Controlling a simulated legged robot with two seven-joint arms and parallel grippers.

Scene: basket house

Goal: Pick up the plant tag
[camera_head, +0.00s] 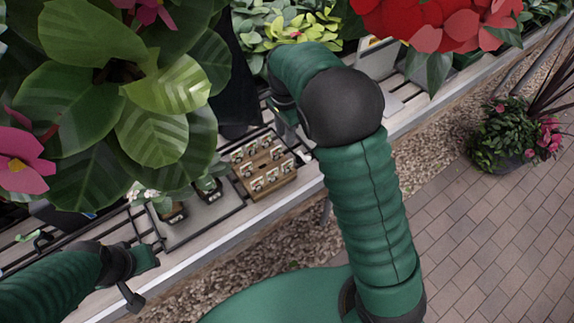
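Several small tags with dark pictures, which look like plant tags (258,185), stand in rows in a wooden holder (283,182) on the slatted bench. My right arm reaches over the bench and bends back toward the holder. My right gripper (291,132) is just right of the holder's far end, partly hidden by my own arm; its finger gap is unclear. A small pale piece shows by its tip, and I cannot tell what it is. My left gripper (140,279) is at the bench's front edge, left of the holder; I see nothing in it.
Small potted plants (172,211) stand on a grey tray (207,221) left of the holder. A large leafy plant (120,90) overhangs the left side. Red flowers (440,22) stand at the back right. A planter (505,140) is on the brick paving.

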